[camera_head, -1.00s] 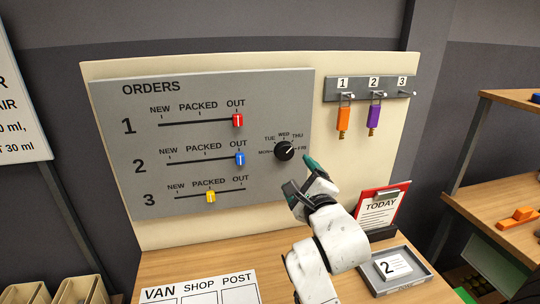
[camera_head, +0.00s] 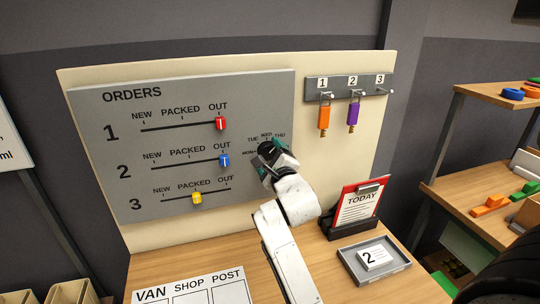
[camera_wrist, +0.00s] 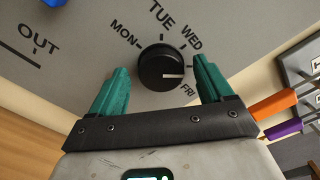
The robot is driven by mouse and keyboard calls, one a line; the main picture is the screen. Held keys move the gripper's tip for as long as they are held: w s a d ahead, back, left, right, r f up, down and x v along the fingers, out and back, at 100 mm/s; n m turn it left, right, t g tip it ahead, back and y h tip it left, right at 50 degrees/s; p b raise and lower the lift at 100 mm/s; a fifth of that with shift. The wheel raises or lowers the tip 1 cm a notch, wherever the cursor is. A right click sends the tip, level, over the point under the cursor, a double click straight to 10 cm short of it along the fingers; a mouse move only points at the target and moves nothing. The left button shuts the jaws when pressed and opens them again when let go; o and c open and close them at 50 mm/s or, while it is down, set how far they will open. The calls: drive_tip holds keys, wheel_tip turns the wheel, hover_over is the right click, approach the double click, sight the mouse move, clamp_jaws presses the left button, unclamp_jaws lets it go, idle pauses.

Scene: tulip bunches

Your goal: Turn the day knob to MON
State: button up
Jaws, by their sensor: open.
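The black round day knob (camera_wrist: 161,68) is on the grey orders board. In the wrist view its white mark points right, on the side between WED and FRI; THU is hidden behind the right finger. MON (camera_wrist: 125,35) is printed at the knob's upper left. My gripper (camera_head: 274,155) is at the knob in the head view and covers most of it. In the wrist view its two teal fingers are spread, one on each side of the knob, with gaps visible. I cannot tell whether the tips reach around it in depth.
The board (camera_head: 110,195) also carries a red slider (camera_head: 220,123), a blue slider (camera_head: 225,160) and a yellow slider (camera_head: 197,198) left of the knob. Orange (camera_head: 323,117) and purple (camera_head: 353,114) tags hang to the right. A TODAY clipboard (camera_head: 357,207) and a grey tray (camera_head: 393,272) stand below.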

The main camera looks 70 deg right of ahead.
drive_tip(key=shift+c, duration=0.3)
drive_tip(key=c, duration=1)
